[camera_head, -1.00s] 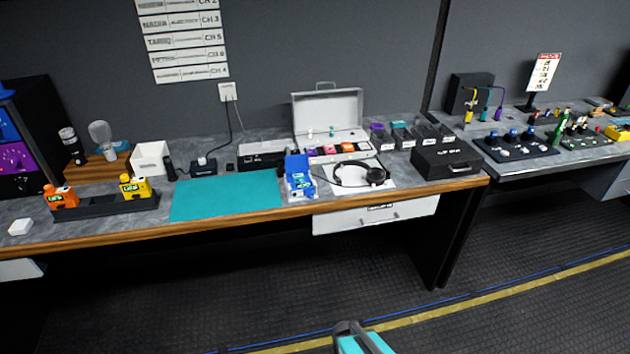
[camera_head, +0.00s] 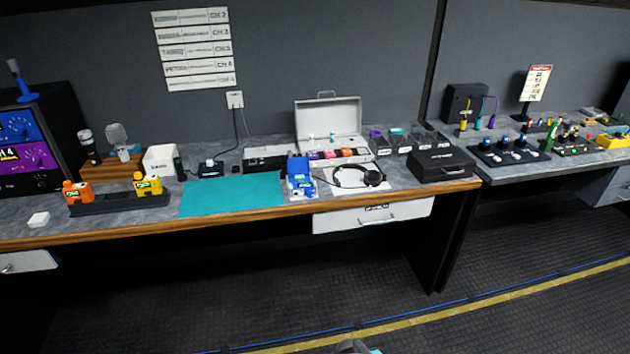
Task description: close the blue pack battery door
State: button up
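The blue pack (camera_head: 300,186) stands near the front edge of the workbench, between the teal mat and the headset. A blue panel stands upright at its back, which looks like its battery door raised open; the detail is too small to be sure. A small white and blue part shows low at its front. Only a sliver of my arm (camera_head: 352,347) shows at the bottom edge of the picture, well below and apart from the bench. My gripper's fingers are not in view.
The teal mat (camera_head: 232,197) lies left of the pack. A black headset (camera_head: 358,178) lies close on its right. An open white case (camera_head: 329,125) stands behind. A white drawer (camera_head: 373,215) is under the bench edge. The floor (camera_head: 250,290) in front is clear.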

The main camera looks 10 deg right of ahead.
aim_at(299, 164)
jog(key=u, duration=0.1)
jog(key=i, duration=0.9)
jog(key=z, duration=0.7)
jog(key=k, duration=0.15)
jog(key=z, duration=0.5)
